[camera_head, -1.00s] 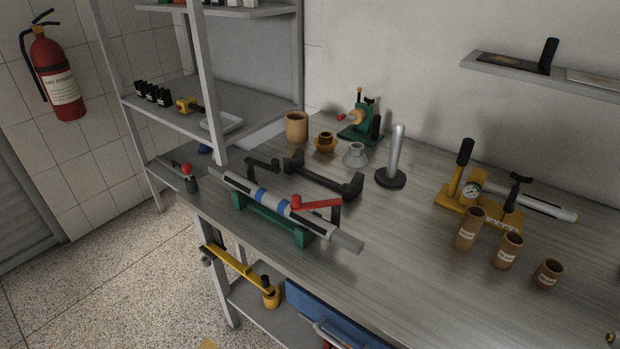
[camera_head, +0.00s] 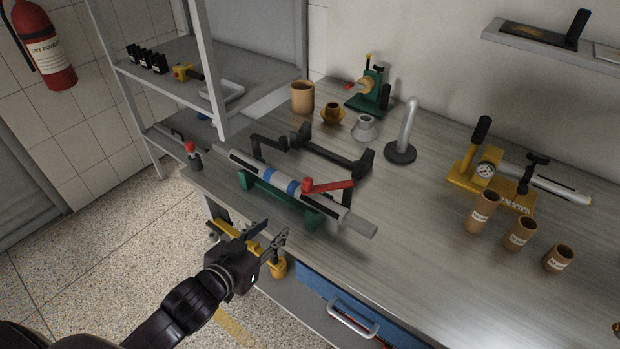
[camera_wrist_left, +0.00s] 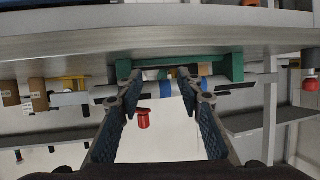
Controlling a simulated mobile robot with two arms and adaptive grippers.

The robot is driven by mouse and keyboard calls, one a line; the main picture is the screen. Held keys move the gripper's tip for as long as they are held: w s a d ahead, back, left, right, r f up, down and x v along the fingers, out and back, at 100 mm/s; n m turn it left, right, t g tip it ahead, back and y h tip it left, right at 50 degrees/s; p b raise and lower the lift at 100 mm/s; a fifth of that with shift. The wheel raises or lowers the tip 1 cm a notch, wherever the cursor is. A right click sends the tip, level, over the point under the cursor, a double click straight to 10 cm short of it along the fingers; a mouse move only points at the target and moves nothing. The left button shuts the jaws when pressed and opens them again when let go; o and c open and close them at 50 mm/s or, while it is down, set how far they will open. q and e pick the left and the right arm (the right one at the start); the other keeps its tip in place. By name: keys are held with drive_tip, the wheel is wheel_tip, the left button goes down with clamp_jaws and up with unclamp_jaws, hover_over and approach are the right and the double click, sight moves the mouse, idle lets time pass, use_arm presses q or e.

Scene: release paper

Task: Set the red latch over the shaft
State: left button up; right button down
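The grey shaft (camera_head: 250,166) with blue bands lies in a green cradle (camera_head: 262,196) near the bench's front edge. The red latch (camera_head: 330,185) is a flat arm on a dark bracket towards the shaft's right end. Its knobbed end lies close to the shaft in the head view; I cannot tell whether they touch. In the left wrist view, which looks inverted, the latch's red knob (camera_wrist_left: 143,118) appears between the fingers. My left gripper (camera_head: 272,236) is open and empty, in front of the cradle and bench edge. My right gripper is not in view.
A black stand (camera_head: 330,158) is behind the shaft. A red-knobbed item (camera_head: 191,150) stands left of it. A metal post (camera_head: 408,125) and several brown cups (camera_head: 520,234) stand to the right. A blue drawer (camera_head: 330,300) is below the bench edge.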

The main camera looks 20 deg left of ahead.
sight(304, 185)
use_arm(q)
drive_tip(key=w+d+r+m+t+h, duration=0.1)
drive_tip(key=w+r+h, duration=0.1)
drive_tip(key=w, duration=0.1)
drive_tip(key=w+d+r+m+h+p, duration=0.1)
drive_tip(key=w+d+r+h, duration=0.1)
drive_tip(key=r, duration=0.1)
drive_tip(key=w+d+r+m+t+h, duration=0.1)
drive_tip(key=w+d+r+h, duration=0.1)
drive_tip(key=w+r, duration=0.1)
drive_tip(key=shift+w+d+r+t, duration=0.1)
drive_tip(key=shift+w+d+t, duration=0.05)
drive_tip(key=shift+w+t, duration=0.2)
drive_tip(key=shift+w+d+p, duration=0.3)
drive_tip(key=shift+w+p, duration=0.05)
drive_tip(key=shift+w, duration=0.25)
clamp_jaws()
